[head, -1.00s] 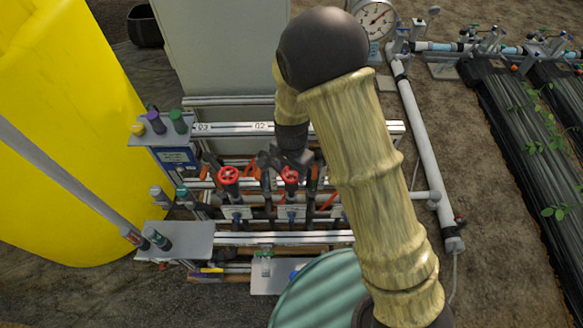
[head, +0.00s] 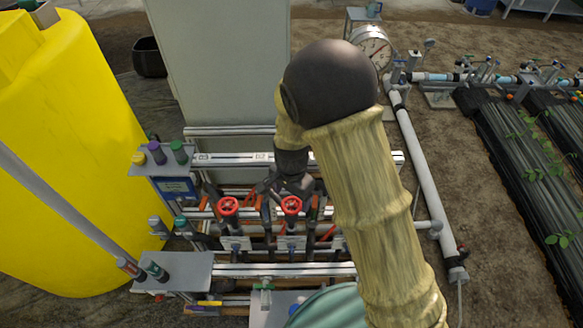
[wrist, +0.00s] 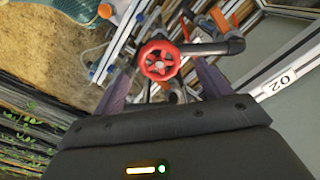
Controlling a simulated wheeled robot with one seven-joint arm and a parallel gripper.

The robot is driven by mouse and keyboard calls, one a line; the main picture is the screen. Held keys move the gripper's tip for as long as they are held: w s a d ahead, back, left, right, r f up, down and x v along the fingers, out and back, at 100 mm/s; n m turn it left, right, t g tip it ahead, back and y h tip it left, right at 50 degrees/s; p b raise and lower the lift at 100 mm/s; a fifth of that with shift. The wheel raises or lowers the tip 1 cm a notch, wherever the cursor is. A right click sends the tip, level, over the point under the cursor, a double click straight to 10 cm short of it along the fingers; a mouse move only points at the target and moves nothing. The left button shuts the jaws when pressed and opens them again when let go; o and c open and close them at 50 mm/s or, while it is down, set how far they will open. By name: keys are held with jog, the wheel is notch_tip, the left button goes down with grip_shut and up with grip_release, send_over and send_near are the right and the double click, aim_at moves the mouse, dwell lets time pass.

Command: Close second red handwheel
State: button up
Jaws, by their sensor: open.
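Two red handwheels show side by side on the pipe manifold in the head view: the left one (head: 228,206) and the second one (head: 291,205). My gripper (head: 287,187) hangs just behind and above the second handwheel, with its dark jaws spread. In the wrist view a red handwheel (wrist: 160,62) with a spoked centre appears between the two open fingers (wrist: 162,74). No grip on its rim is seen. I cannot tell whether a finger touches it. My arm covers the manifold to the right of the second handwheel.
A metal rail (head: 230,159) with number labels runs behind the handwheels, and a lower rail (head: 280,270) runs in front. A yellow tank (head: 60,150) stands at the left.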

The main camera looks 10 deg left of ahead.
aim_at(292, 204)
notch_tip(292, 204, up, 15)
jog(key=b, duration=0.1)
jog(key=shift+f, duration=0.15)
jog(key=shift+d, duration=0.1)
dwell(0.4)
jog(key=s+d+f+n+t, duration=0.1)
jog(key=s+d+n, duration=0.1)
jog(key=d, duration=1)
jog(key=s+d+n+t, duration=0.1)
jog(key=s+d+n, duration=0.2)
jog(key=d, duration=1)
jog(key=shift+s+d+f+t, duration=0.3)
jog(key=shift+s+f, duration=0.1)
jog(key=shift+s, duration=0.45)
jog(key=shift+w, duration=0.1)
jog(key=shift+c, duration=0.5)
